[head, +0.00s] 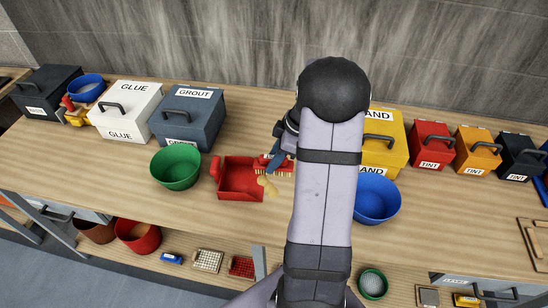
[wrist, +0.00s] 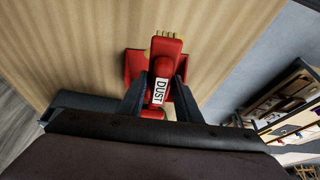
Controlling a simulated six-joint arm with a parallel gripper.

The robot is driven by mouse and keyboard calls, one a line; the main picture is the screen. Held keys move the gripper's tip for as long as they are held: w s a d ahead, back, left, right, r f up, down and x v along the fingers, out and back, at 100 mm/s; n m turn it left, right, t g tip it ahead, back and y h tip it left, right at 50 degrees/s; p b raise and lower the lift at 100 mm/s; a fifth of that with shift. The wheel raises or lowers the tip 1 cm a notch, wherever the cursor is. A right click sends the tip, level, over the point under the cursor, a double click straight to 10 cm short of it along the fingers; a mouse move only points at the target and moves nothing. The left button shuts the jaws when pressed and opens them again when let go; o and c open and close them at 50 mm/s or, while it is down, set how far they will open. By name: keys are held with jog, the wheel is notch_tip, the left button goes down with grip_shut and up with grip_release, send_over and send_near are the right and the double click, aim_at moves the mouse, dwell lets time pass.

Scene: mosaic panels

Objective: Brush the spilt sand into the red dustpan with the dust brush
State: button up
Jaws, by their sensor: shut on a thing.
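The red dustpan (head: 238,180) lies on the bench left of my arm in the head view, and part of it shows behind the brush in the wrist view (wrist: 134,64). My gripper (head: 276,156) is shut on the red dust brush (wrist: 165,49), whose label reads DUST. The brush's pale bristles point down near the pan's right side; whether they touch the bench I cannot tell. A small patch of yellowish spilt sand (head: 267,184) lies by the pan's right edge, just below the brush. My arm hides the bench to the right.
A green bowl (head: 176,168) stands left of the pan and a blue bowl (head: 375,199) right of my arm. Behind are a grout box (head: 187,117), a glue box (head: 125,110) and a yellow box (head: 385,139), its label partly hidden. The bench front left is clear.

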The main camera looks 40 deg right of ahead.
aim_at(261, 156)
jog(key=shift+f+b, duration=1.65)
jog(key=shift+f, duration=2)
jog(key=shift+w+a+p, duration=0.6)
jog(key=shift+a, duration=0.1)
jog(key=shift+w+a+f, duration=0.2)
jog(key=shift+a+f, duration=0.05)
jog(key=shift+f, duration=0.05)
jog(key=shift+w+a+b, duration=0.45)
jog(key=shift+a+b, duration=0.05)
jog(key=shift+r+p, duration=1.9)
jog(key=shift+r, duration=2.3)
